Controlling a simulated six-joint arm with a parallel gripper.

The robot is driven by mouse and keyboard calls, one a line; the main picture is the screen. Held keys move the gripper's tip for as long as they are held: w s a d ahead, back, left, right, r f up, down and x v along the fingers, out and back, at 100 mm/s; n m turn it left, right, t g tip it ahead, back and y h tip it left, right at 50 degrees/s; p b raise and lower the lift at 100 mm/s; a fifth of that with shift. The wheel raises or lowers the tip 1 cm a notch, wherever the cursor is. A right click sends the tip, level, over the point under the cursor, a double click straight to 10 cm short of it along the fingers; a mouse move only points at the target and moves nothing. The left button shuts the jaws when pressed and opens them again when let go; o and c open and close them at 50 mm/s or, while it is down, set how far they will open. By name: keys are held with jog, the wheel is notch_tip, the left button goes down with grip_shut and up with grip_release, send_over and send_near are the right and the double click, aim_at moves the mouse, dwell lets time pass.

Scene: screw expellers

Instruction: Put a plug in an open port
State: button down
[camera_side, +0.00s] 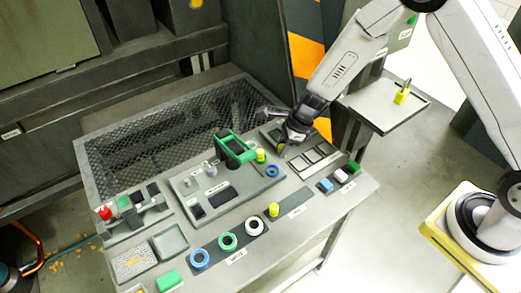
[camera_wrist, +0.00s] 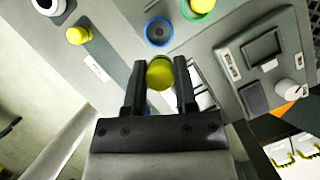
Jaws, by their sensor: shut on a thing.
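My gripper (camera_wrist: 159,85) is shut on a yellow plug (camera_wrist: 159,73), which sits between the fingertips. In the side view, my gripper (camera_side: 284,146) is over the back right part of the grey panel, with the held plug partly hidden below it. A blue-ringed port (camera_wrist: 147,31) with a dark open centre lies just ahead of the held plug in the wrist view; it also shows in the side view (camera_side: 272,166). Beside it, another yellow plug (camera_wrist: 194,9) stands at a green-ringed port, cut off by the frame's top edge. One more yellow plug (camera_side: 273,210) stands on the front strip.
Blue (camera_side: 200,258), green (camera_side: 228,241) and white (camera_side: 253,227) rings line the front strip. A green-and-black device (camera_side: 234,148) stands left of my gripper. A side shelf (camera_side: 377,112) holds a yellow item (camera_side: 402,96).

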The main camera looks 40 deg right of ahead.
aim_at(251, 141)
jog(key=w+a+m+t+h, duration=0.1)
jog(key=w+a+m, duration=0.1)
jog(key=w, duration=1)
jog(key=shift+w+a+m, duration=0.25)
jog(key=shift+w+m, duration=0.15)
jog(key=shift+m, duration=0.4)
jog(key=shift+f, duration=0.1)
jog(key=shift+f, duration=2.2)
jog(key=shift+f, duration=1.15)
dwell(1.2)
jog(key=shift+c, duration=1.6)
grip_release()
jog(key=shift+s, duration=0.1)
jog(key=shift+c, duration=0.8)
